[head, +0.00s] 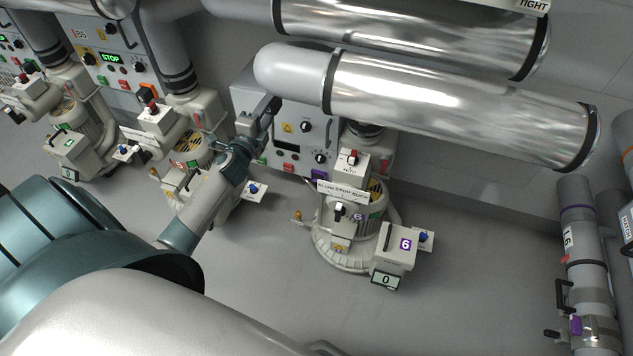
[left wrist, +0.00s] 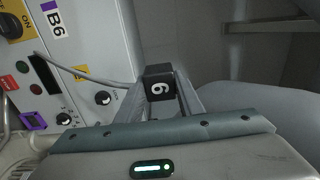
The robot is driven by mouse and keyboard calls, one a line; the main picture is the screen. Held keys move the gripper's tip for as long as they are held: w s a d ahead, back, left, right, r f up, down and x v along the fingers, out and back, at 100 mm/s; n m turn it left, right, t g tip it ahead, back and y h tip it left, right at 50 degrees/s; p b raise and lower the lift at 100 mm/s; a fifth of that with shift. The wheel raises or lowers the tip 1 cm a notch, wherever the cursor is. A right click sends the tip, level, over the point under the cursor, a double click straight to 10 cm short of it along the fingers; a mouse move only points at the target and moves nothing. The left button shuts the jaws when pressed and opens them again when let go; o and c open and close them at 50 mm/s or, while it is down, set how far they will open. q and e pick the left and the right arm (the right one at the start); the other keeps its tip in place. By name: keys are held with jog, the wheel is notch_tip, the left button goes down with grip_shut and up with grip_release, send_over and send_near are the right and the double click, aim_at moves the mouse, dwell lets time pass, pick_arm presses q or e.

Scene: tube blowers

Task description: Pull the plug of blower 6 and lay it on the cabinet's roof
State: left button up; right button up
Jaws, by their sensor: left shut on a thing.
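Blower 6 (head: 340,230) stands on the floor right of centre, with a purple "6" label on its box. Its grey cabinet (head: 314,134) stands behind it; in the left wrist view the cabinet (left wrist: 95,60) carries the label B6. The cabinet's roof is mostly hidden by the silver pipe. My left gripper (head: 270,108) is in front of the cabinet's upper left. In the left wrist view the gripper (left wrist: 160,100) is shut on a black plug (left wrist: 158,84) marked 6. A grey cable (left wrist: 95,78) runs left from the plug across the cabinet front. My right gripper is out of view.
Large silver pipes (head: 455,105) pass above the cabinet, close to the left gripper. Other blowers and a cabinet reading STOP (head: 112,57) stand at left. Grey pipes with valves (head: 590,270) stand at the far right. Open floor (head: 470,290) lies between.

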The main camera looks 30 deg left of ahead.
pick_arm(q)
jog(key=s+a+b, duration=0.1)
jog(key=s+a, duration=0.1)
jog(key=a, duration=0.8)
jog(key=shift+s+a, duration=0.2)
dwell(1.1)
jog(key=shift+w, duration=0.1)
dwell(0.4)
jog(key=shift+b+x, duration=2.4)
jog(key=shift+x, duration=4)
jog(key=shift+a, duration=0.1)
jog(key=shift+f+b, duration=1.2)
jog(key=shift+f, duration=0.2)
